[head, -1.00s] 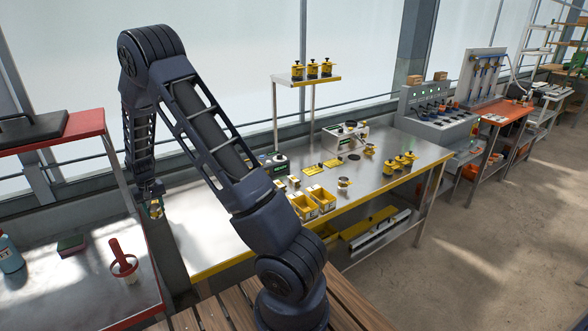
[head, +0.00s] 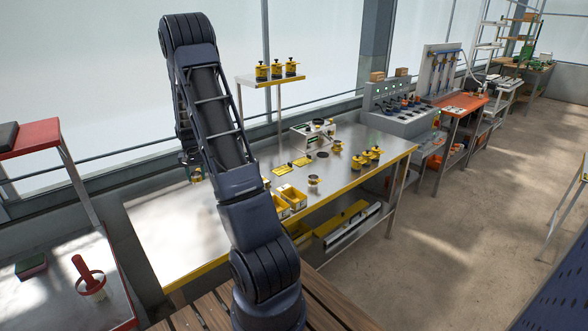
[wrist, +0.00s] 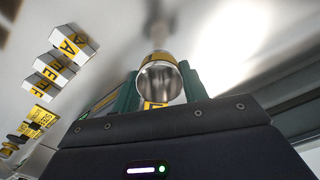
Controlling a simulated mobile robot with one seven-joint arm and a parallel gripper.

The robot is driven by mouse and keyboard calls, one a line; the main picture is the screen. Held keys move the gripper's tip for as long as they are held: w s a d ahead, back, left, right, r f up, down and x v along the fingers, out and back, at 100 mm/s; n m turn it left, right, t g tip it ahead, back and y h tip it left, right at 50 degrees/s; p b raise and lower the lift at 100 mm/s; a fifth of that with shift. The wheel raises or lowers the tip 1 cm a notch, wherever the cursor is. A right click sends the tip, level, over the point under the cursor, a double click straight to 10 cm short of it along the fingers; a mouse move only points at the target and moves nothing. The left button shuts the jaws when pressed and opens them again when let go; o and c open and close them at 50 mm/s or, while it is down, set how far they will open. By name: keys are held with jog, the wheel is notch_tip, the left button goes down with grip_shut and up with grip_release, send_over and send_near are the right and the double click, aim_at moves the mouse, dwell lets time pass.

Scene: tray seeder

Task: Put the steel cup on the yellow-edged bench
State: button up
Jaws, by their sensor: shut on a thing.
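The steel cup (wrist: 158,80) has a yellow band and sits between the green fingers of my gripper (wrist: 161,88) in the wrist view, its open mouth facing the camera. My gripper is shut on it. In the head view my arm hides most of the gripper, and only a small yellowish bit of the cup (head: 197,175) shows beside the arm. The yellow-edged bench (head: 178,228) has a bare steel top at its left end. The cup appears over this end; the gap below it cannot be told.
A raised shelf (head: 270,79) with yellow pots stands at the back. A red-edged table (head: 60,300) holding a red-handled brush (head: 88,275) is at the left.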

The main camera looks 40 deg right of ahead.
jog(key=s+d+r+m, duration=0.25)
jog(key=d+m, duration=0.45)
jog(key=d, duration=1)
notch_tip(320, 180, up, 9)
jog(key=m, duration=2)
send_over(329, 179)
notch_tip(329, 179, down, 19)
jog(key=shift+f, duration=0.1)
jog(key=shift+f, duration=0.1)
jog(key=o, duration=1)
